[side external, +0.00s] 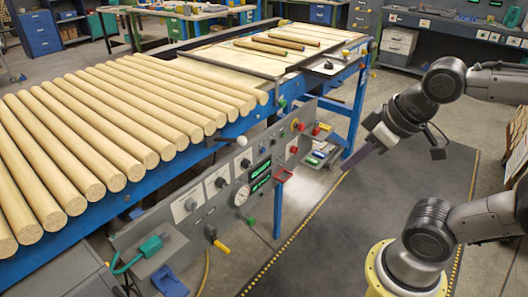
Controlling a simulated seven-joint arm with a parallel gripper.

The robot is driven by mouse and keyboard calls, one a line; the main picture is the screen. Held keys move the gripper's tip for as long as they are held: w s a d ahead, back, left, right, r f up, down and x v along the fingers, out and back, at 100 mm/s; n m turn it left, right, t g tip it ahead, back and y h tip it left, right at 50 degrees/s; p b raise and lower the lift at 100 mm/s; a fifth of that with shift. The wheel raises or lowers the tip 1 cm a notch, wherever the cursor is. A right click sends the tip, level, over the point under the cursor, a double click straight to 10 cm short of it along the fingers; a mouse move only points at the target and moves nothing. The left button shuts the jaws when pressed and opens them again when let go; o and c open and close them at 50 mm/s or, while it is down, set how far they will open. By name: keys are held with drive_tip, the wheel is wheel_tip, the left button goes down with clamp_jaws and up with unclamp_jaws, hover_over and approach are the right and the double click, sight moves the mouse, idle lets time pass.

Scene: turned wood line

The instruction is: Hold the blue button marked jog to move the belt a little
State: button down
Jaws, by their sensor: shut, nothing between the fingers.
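The grey control panel (215,200) runs along the front of the blue conveyor frame, with knobs, a gauge and small green displays. I cannot make out a blue button marked jog on it; the controls are too small to read. The belt carries a row of pale turned wood rods (110,130). My gripper (350,165) is to the right of the panel, pointing down and left, over the floor side. Its fingers are shut and empty, and it appears apart from the panel.
A teal connector (150,245) is at lower left. The dark floor mat (340,235) is clear.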

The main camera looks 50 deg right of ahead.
sight(263, 150)
drive_tip(key=w+d+f+n+t+h, duration=0.1)
drive_tip(key=w+d+f+n, duration=0.15)
drive_tip(key=w+d, duration=0.65)
drive_tip(key=w+d+f+n+h, duration=0.2)
drive_tip(key=w+d+f, duration=0.25)
drive_tip(key=w, duration=0.85)
drive_tip(key=w+d+f+n, duration=0.1)
drive_tip(key=w+d+f, duration=0.1)
drive_tip(key=d+f, duration=0.2)
drive_tip(key=w+d+f+n+t+y, duration=0.1)
drive_tip(key=d+f, duration=0.3)
drive_tip(key=f, duration=0.7)
drive_tip(key=w+d+f+n+t, duration=0.1)
drive_tip(key=w+d+f+n, duration=0.2)
drive_tip(key=f, duration=0.5)
drive_tip(key=shift+w+d+f, duration=0.15)
drive_tip(key=shift+w+d, duration=0.25)
drive_tip(key=shift+d, duration=0.1)
drive_tip(key=w, duration=0.9)
drive_tip(key=shift+w, duration=0.35)
